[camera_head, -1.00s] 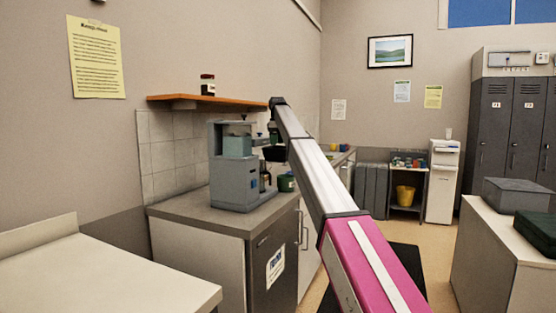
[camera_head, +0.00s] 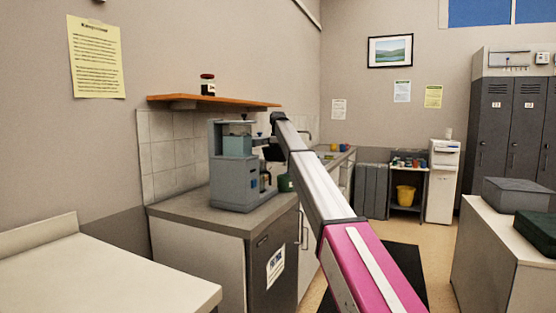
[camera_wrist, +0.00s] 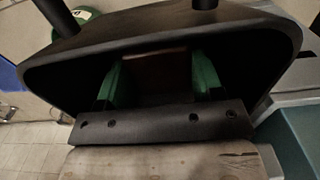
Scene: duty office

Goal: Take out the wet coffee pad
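The grey coffee machine (camera_head: 229,173) stands on the counter in the head view, with a clear bluish container on top. My gripper (camera_head: 268,153) is at the machine's right side, close to its front; the dark arm end partly hides this area. In the wrist view my gripper (camera_wrist: 158,80) shows two green fingers standing well apart inside a dark housing. A brown patch shows between them; I cannot tell what it is or whether they touch it. I cannot make out the wet coffee pad in either view.
A wooden shelf (camera_head: 215,101) with a jar (camera_head: 207,85) hangs above. A green container (camera_head: 286,183) stands right of the machine. A pale table (camera_head: 100,275) is at the front left.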

